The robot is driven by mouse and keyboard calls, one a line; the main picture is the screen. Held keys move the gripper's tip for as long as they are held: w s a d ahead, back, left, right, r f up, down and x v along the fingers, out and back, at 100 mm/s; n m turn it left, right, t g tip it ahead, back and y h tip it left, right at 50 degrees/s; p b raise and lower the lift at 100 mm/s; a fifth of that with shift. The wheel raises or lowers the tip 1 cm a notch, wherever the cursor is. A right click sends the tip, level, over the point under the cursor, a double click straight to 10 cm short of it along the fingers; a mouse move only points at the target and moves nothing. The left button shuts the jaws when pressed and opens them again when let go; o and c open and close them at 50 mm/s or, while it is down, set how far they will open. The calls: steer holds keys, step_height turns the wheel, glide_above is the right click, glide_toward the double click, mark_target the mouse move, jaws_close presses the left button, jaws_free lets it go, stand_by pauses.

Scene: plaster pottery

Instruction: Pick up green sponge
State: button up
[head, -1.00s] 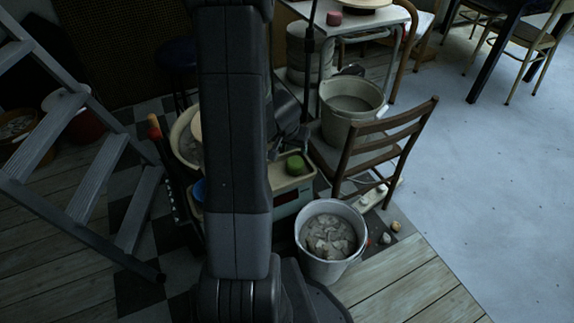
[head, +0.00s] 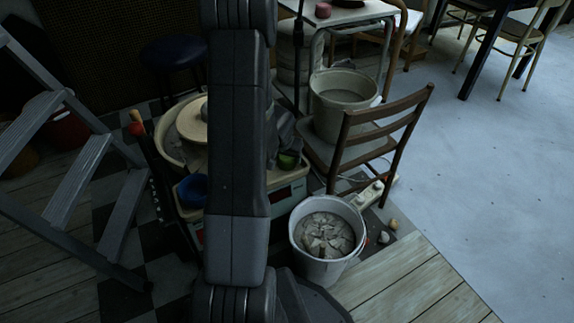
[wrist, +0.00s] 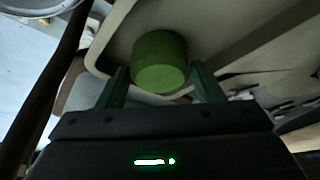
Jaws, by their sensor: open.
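The green sponge (wrist: 160,62) is a short round cylinder in the wrist view, ahead of my gripper (wrist: 161,82). The gripper's two fingers are apart, one to each side of the sponge's near end. I cannot tell whether either finger touches it. In the head view the sponge (head: 288,160) is partly covered by my gripper, on the corner of the cream pottery wheel body (head: 290,184). My arm hides the middle of the wheel.
A bucket of plaster pieces (head: 328,237) stands in front of the wheel. A wooden chair (head: 381,125) holding a large bucket (head: 343,98) is close on the right. A grey stepladder (head: 80,163) is at left. The pale floor at right is open.

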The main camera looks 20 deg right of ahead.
steer(key=shift+x, duration=0.75)
steer(key=c, duration=0.6)
steer(key=shift+r, duration=0.1)
step_height(320, 180, up, 10)
steer(key=p, duration=0.9)
steer(key=shift+o, duration=0.3)
